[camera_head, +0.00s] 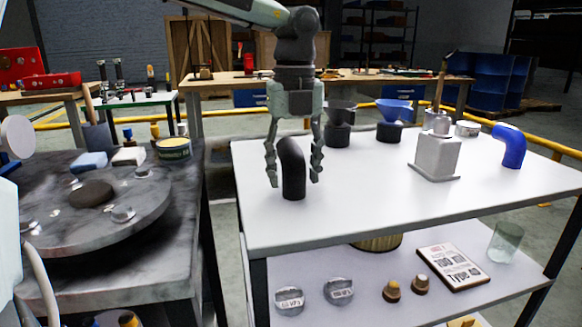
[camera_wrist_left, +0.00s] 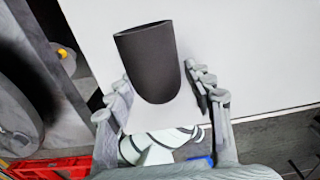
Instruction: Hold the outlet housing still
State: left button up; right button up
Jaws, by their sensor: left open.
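A black elbow-shaped pipe (camera_head: 292,170), which I take to be the outlet housing, stands upright on the white tabletop near its left end. My left gripper (camera_head: 294,180) reaches down over it from above. Its fingers are open, one on each side of the pipe, and a gap shows on both sides. In the left wrist view the dark pipe (camera_wrist_left: 152,60) lies between the spread fingers of the left gripper (camera_wrist_left: 160,98), and its open round end faces away. My right gripper is not in view.
The white table (camera_head: 350,210) also holds a grey block (camera_head: 436,157), a blue elbow (camera_head: 509,146), a blue funnel (camera_head: 392,108) and dark cylindrical parts behind the gripper. A lower shelf carries small parts. A dark table with a round plate (camera_head: 150,200) stands left, across a narrow gap.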

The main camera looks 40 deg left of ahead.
aim_at(294, 154)
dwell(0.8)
pick_arm(q)
grip_shut()
jog(key=shift+r+p, duration=0.8)
jog(key=shift+r, duration=0.95)
